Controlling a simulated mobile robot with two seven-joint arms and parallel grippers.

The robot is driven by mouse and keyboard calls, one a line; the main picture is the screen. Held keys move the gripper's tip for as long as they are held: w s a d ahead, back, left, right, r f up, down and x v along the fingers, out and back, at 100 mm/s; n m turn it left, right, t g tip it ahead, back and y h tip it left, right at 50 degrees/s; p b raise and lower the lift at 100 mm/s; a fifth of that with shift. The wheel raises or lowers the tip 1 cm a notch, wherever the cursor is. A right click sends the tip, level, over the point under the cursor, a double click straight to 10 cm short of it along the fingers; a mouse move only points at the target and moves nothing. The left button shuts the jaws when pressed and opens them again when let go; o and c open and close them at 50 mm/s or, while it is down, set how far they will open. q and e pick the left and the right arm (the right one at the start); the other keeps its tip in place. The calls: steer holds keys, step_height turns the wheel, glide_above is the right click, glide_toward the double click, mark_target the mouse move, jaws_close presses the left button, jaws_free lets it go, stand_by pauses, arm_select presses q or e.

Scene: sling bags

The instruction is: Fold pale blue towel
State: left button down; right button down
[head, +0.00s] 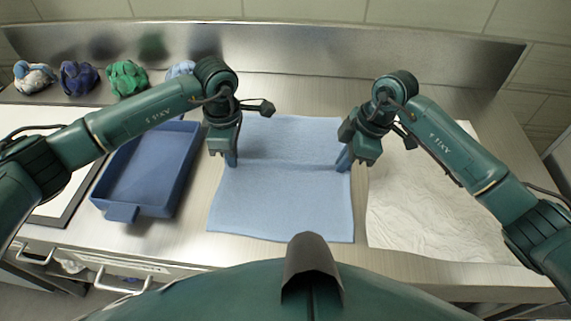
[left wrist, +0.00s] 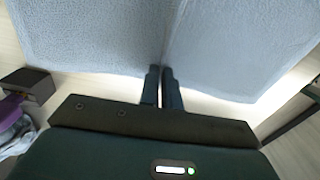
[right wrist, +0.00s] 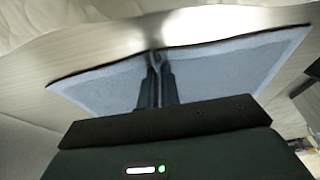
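The pale blue towel (head: 285,205) lies spread on the table in the head view, with a raised crease running across its middle between my grippers. My left gripper (head: 231,162) is at the towel's left edge, pointing down. In the left wrist view its fingers (left wrist: 162,72) are close together with a fold of towel (left wrist: 100,35) pinched between them. My right gripper (head: 343,162) is at the towel's right edge. In the right wrist view its fingers (right wrist: 156,62) are shut on a pinched bit of towel (right wrist: 220,70). The far half of the towel is partly hidden by my grippers.
A blue tray (head: 150,165) stands left of the towel, close to it. A wrinkled white cloth (head: 425,215) lies to the right. Crumpled cloths, including a green one (head: 127,78) and a dark blue one (head: 79,78), sit at the back left before a metal backsplash (head: 300,50).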

stand_by(0.3)
